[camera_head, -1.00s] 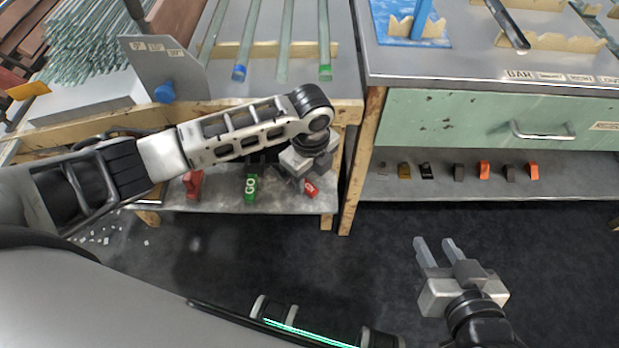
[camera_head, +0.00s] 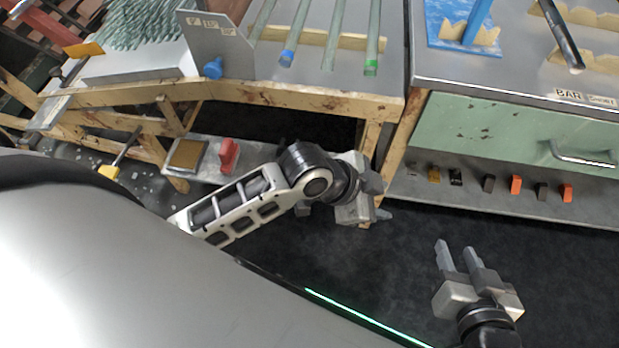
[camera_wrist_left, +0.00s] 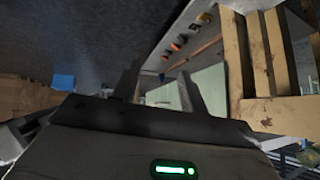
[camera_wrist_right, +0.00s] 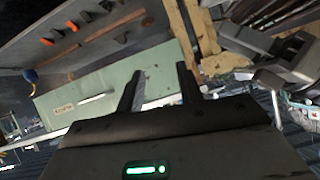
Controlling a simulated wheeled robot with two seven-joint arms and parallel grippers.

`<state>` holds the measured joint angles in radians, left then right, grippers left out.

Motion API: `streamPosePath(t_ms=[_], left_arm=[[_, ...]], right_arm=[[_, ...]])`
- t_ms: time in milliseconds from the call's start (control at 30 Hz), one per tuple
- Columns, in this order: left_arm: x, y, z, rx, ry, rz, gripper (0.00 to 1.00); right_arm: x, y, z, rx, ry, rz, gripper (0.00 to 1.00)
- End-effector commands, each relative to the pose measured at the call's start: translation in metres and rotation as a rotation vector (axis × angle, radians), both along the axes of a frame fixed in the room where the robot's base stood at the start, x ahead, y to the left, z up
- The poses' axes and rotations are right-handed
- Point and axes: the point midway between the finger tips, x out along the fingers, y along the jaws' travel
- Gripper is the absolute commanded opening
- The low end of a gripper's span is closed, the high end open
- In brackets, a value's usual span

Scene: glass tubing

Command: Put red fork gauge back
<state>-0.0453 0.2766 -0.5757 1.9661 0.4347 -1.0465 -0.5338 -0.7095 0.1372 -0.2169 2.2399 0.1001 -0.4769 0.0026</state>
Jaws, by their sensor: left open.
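A red upright piece (camera_head: 228,155) stands on the low shelf under the left bench in the head view; I cannot tell whether it is the red fork gauge. The labelled red piece and green GO piece seen earlier on that shelf are not visible now; my left arm covers part of the area. My left gripper (camera_head: 378,198) is in front of the bench's right leg. The left wrist view shows its fingers (camera_wrist_left: 160,90) apart with nothing between them. My right gripper (camera_head: 457,256) is open and empty over the dark floor; its fingers also show in the right wrist view (camera_wrist_right: 159,90).
The left bench (camera_head: 300,92) carries glass tubes and a grey upright plate (camera_head: 215,45). The right bench has a green drawer (camera_head: 500,135). Its lower shelf (camera_head: 465,200) holds several orange, dark and yellow blocks. The dark floor between my grippers is clear.

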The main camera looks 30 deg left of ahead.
Motion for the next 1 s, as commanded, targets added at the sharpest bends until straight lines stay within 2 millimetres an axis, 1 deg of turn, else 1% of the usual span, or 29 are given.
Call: streamPosePath(t_ms=[33, 100, 167, 200, 300, 400, 500, 767, 867, 900, 1000], left_arm=[[-0.013, 0.008, 0.0, -0.096, 0.015, 0.146, 0.43], [-0.021, 0.027, 0.005, -0.203, 0.011, 0.339, 0.43], [-0.029, 0.046, 0.01, -0.273, 0.001, 0.483, 0.43], [-0.034, 0.06, 0.012, -0.31, -0.009, 0.564, 0.43], [-0.046, 0.089, 0.019, -0.373, -0.038, 0.712, 0.43], [-0.055, 0.106, 0.024, -0.407, -0.057, 0.793, 0.43], [-0.058, 0.113, 0.027, -0.419, -0.069, 0.823, 0.43], [-0.057, 0.113, 0.028, -0.419, -0.068, 0.824, 0.43], [-0.058, 0.114, 0.04, -0.406, -0.061, 0.824, 0.43], [-0.058, 0.114, 0.046, -0.396, -0.057, 0.825, 0.43], [-0.059, 0.116, 0.054, -0.371, -0.045, 0.828, 0.43]], right_arm=[[0.0, 0.0, 0.0, -0.001, 0.0, 0.0, 0.36], [0.0, 0.0, 0.0, -0.002, -0.001, 0.001, 0.36], [0.0, 0.0, 0.001, -0.001, -0.002, 0.001, 0.36], [0.0, 0.0, 0.001, -0.002, -0.003, 0.001, 0.36], [0.0, 0.0, 0.002, -0.001, -0.005, 0.002, 0.36], [0.001, 0.0, 0.003, 0.0, -0.007, 0.002, 0.36], [0.001, 0.0, 0.004, -0.001, -0.008, 0.002, 0.36], [0.0, 0.0, 0.005, 0.0, -0.008, 0.001, 0.36], [0.0, 0.0, 0.022, -0.005, -0.002, 0.002, 0.36], [-0.002, -0.002, 0.024, -0.017, 0.013, 0.005, 0.36], [-0.002, -0.004, 0.028, -0.039, 0.037, 0.005, 0.36]])
